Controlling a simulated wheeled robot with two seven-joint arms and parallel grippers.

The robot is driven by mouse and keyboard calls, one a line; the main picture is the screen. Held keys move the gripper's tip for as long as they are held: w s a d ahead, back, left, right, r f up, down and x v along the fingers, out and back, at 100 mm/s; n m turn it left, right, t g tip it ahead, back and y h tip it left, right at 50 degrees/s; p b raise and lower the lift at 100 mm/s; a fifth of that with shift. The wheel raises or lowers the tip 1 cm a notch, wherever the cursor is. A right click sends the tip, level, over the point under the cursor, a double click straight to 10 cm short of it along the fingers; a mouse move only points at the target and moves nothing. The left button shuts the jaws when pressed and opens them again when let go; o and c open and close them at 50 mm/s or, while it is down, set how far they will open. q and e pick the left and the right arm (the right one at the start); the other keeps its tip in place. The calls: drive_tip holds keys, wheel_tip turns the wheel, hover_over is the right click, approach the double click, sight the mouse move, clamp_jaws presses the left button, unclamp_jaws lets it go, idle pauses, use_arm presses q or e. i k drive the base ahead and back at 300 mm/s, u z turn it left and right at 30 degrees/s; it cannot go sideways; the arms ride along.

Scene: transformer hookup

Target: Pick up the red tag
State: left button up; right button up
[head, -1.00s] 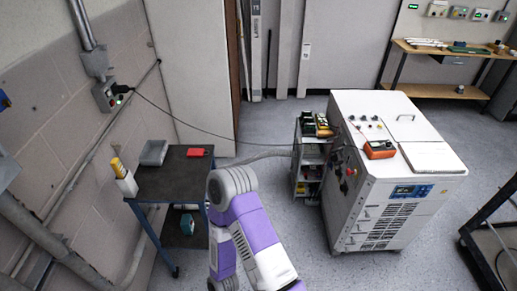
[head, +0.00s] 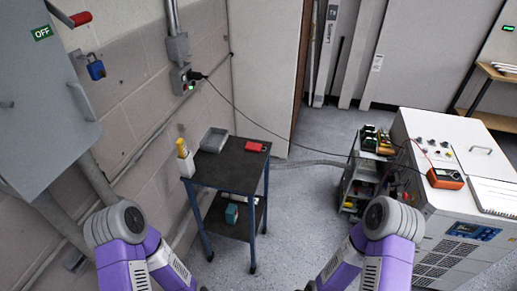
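A small red item (head: 256,147), which looks like the red tag, lies flat on the far right corner of the dark top of a small cart (head: 229,170). A grey tray (head: 214,140) sits to its left on the same top. My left arm (head: 130,240) comes in at the bottom left and my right arm (head: 378,240) at the bottom right, both short of the cart. Both grippers are outside the picture.
A yellow item in a white holder (head: 184,158) stands at the cart's left edge. A grey box marked OFF (head: 42,100) and a blue padlock (head: 96,68) are on the left wall. A white cabinet (head: 450,165) stands right. A cable hangs behind the cart.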

sight(251, 146)
drive_tip(key=z, duration=2.65)
drive_tip(key=i, duration=2.1)
drive_tip(key=u, duration=3.45)
drive_tip(key=i, duration=0.9)
